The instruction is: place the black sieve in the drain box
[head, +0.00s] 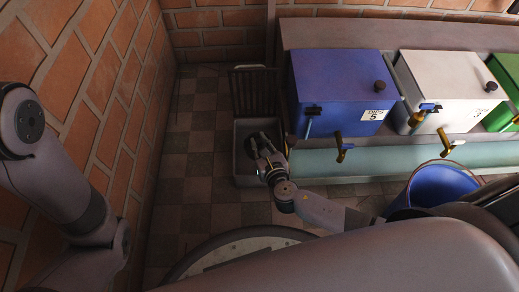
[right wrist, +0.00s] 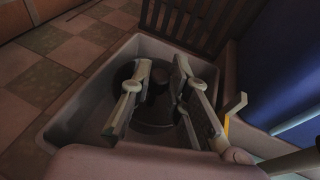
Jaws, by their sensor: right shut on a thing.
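The black sieve (right wrist: 155,112) is a dark round thing inside the grey drain box (right wrist: 80,105) in the right wrist view. In the head view the drain box (head: 241,168) stands on the floor left of the blue tank, and only a dark bit of the sieve (head: 250,145) shows. My right gripper (head: 262,147) reaches into the box from the front right. Its two fingers (right wrist: 162,72) are shut on the sieve, with part of it between them. Whether the sieve touches the box floor is hard to tell. My left arm shows at the left edge, but its gripper is out of view.
A dark slatted rack (head: 254,91) stands behind the box. Blue (head: 337,80) and white (head: 445,85) tanks with taps stand on a ledge to the right. A blue bucket (head: 437,185) is at the right. Brick wall is at left; the tiled floor (head: 198,150) beside the box is clear.

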